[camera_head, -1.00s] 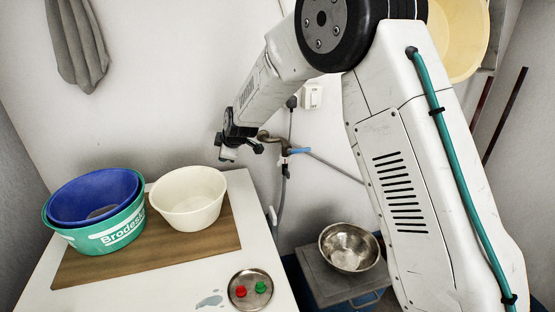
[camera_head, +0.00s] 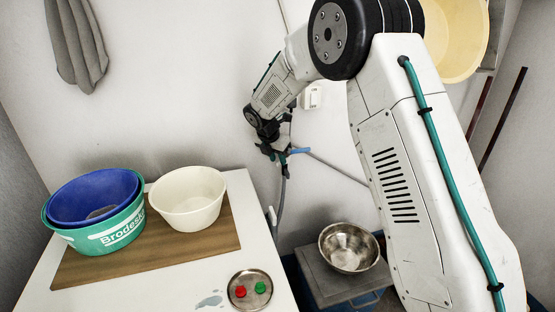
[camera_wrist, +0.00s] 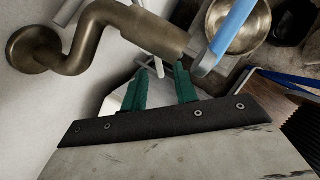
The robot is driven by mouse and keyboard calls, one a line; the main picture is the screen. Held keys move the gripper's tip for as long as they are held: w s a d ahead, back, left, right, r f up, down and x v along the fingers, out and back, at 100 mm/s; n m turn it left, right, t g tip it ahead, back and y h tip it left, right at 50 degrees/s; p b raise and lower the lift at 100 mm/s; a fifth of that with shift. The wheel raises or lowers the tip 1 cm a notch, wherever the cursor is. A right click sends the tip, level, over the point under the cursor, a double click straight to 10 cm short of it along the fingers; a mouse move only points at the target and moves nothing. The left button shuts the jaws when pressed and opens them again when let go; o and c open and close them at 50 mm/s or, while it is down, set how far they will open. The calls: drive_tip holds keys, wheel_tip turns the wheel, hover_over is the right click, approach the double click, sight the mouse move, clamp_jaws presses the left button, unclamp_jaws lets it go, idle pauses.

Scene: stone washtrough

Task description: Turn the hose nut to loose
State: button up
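A brass tap with a bent pipe (camera_wrist: 95,35) comes out of a round wall flange at the upper left of the wrist view. Its blue lever (camera_wrist: 234,28) points up and right; the lever also shows in the head view (camera_head: 298,150). My gripper (camera_wrist: 160,80) has its two green fingers apart, just below the tap's brass body in the wrist view. In the head view my gripper (camera_head: 268,150) is at the tap and hides most of it. I cannot make out the hose nut clearly. A grey hose (camera_head: 280,200) hangs below the gripper.
A white washing machine top (camera_head: 130,297) holds a wooden board (camera_head: 150,262), a white bowl (camera_head: 188,200), a green basin (camera_head: 110,238) with a blue one inside and a small metal dish (camera_head: 250,302). A steel bowl (camera_head: 349,248) stands lower right.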

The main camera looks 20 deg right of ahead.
drive_tip(key=shift+w+d+f, duration=0.1)
drive_tip(key=shift+f, duration=0.3)
clamp_jaws()
drive_tip(key=shift+w+a+m+g, duration=0.25)
drive_tip(key=shift+w+m+g, duration=0.15)
drive_tip(key=shift+m, duration=0.7)
unclamp_jaws()
